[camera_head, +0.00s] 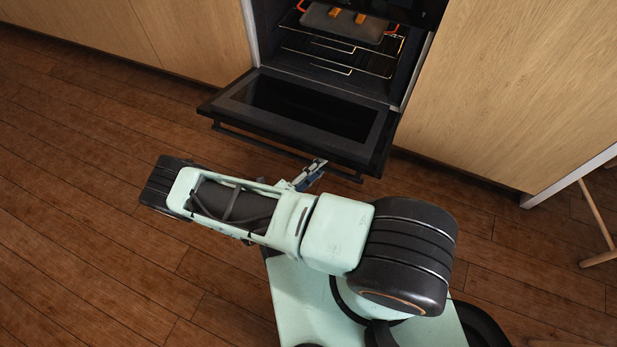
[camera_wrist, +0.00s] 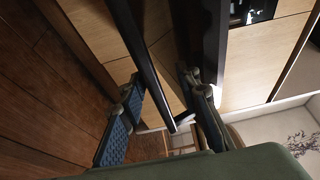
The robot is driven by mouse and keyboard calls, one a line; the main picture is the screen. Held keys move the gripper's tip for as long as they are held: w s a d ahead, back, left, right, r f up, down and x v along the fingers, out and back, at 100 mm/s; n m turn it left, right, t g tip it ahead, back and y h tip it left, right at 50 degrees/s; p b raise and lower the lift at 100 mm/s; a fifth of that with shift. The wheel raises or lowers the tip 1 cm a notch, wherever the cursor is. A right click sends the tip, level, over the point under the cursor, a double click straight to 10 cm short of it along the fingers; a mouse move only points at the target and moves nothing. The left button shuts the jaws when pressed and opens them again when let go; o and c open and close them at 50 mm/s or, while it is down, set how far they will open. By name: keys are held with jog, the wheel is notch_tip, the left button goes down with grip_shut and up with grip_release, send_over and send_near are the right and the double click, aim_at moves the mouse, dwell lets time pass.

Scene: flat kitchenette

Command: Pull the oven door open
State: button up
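The oven door (camera_head: 235,98) is swung down and lies close to level in the head view, with the cavity behind it exposed. Its dark bar handle (camera_head: 250,140) runs along the door's front edge. My gripper (camera_head: 312,172) is at the right part of this handle, partly hidden by my arm. In the wrist view my gripper (camera_wrist: 163,88) has its two blue-padded fingers spread apart. The handle bar (camera_wrist: 143,55) passes between them with gaps on both sides. The door's dark edge (camera_wrist: 211,45) shows beyond the right finger.
Inside the oven (camera_head: 345,50) are wire racks and a tray (camera_head: 343,24) with orange handles and some food pieces. Wooden cabinet fronts (camera_head: 510,90) flank the oven. A wooden stool leg (camera_head: 597,215) stands at the right. The wooden floor (camera_head: 80,200) at the left is clear.

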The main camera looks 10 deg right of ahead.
jog(key=a+f, duration=0.5)
jog(key=f, duration=0.5)
jog(key=shift+s+a, duration=0.25)
jog(key=shift+a, duration=0.05)
dwell(0.4)
jog(key=shift+r, duration=0.1)
dwell(0.6)
